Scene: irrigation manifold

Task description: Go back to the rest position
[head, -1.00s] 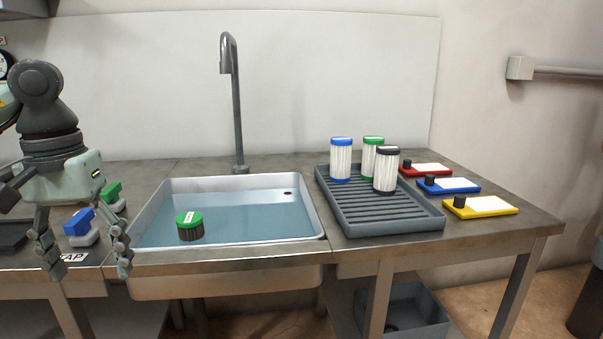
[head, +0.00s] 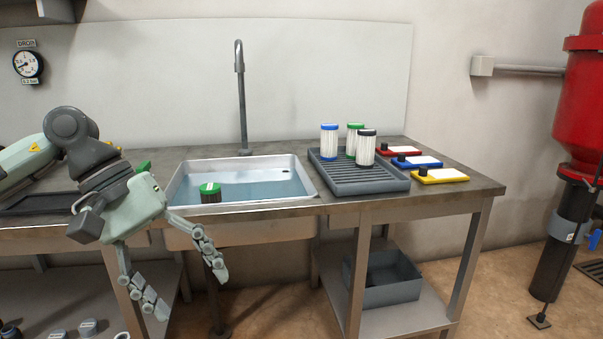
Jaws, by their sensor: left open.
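My left gripper (head: 191,290) is open and empty. It hangs in front of the bench's front edge, below and left of the sink (head: 313,190), with its fingers spread and pointing down. My left arm comes in from the left. My right gripper is out of view. A dark jar with a green lid (head: 211,193) stands in the water of the sink, clear of my gripper.
A grey ribbed tray (head: 385,184) holds three white cartridges, with blue, green and black (head: 366,149) caps. Red, blue and yellow (head: 441,176) plates lie right of it. A grey bin (head: 390,291) sits on the lower shelf. A red tank (head: 580,110) stands far right.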

